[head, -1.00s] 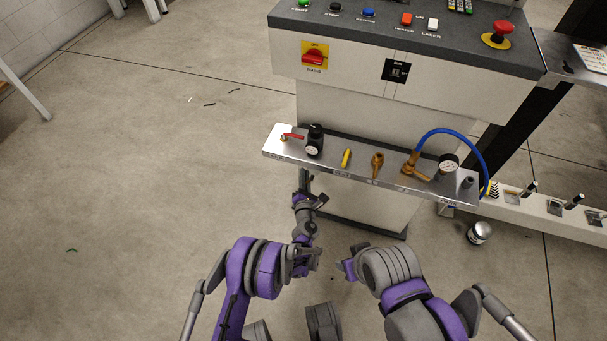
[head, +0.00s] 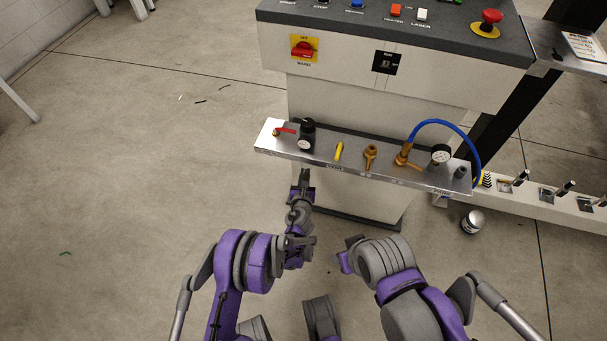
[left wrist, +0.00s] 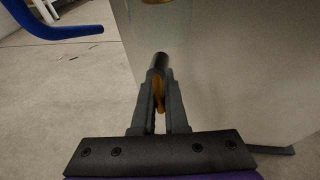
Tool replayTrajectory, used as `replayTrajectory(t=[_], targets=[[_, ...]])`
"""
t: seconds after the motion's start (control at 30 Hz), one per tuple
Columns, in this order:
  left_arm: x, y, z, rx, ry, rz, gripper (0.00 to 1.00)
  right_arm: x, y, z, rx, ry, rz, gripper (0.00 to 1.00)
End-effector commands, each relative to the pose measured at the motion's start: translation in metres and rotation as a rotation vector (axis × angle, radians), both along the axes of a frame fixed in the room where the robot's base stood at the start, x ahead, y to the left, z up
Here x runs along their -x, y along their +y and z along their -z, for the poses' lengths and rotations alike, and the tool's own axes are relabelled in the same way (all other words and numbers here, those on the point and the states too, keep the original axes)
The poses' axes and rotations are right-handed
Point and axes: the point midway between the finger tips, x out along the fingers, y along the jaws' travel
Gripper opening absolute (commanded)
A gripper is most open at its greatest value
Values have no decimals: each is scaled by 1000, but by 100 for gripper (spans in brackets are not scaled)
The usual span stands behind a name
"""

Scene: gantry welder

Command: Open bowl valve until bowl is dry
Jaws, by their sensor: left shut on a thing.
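A dark stem (left wrist: 161,60) rises between the fingertips. Above it is the lower part of a clear bowl (left wrist: 163,12) with a yellowish band at the top edge. Most of the bowl is out of that view, and the shelf hides it in the head view.
The metal shelf (head: 262,145) carries a red-handled valve (head: 284,131), a yellow piece (head: 339,151), brass fittings and a blue hose (head: 440,121). The white cabinet (head: 350,105) stands behind it. A small can (head: 472,221) is on the floor at right. Open floor lies left.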

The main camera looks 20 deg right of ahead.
Motion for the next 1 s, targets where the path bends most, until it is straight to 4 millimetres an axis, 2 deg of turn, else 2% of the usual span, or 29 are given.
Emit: replayTrajectory(t=[0.53,0.57,0.7,1.0], targets=[[1,-1,0,19,14,1,0,0,0,1,0,0,0,50],[1,-1,0,19,14,1,14,0,0,1,0,0,0,50],[1,-1,0,19,14,1,40,0,0,1,0,0,0,50],[1,0,0,18,13,0,41,0,0,0,0,0,0,50]])
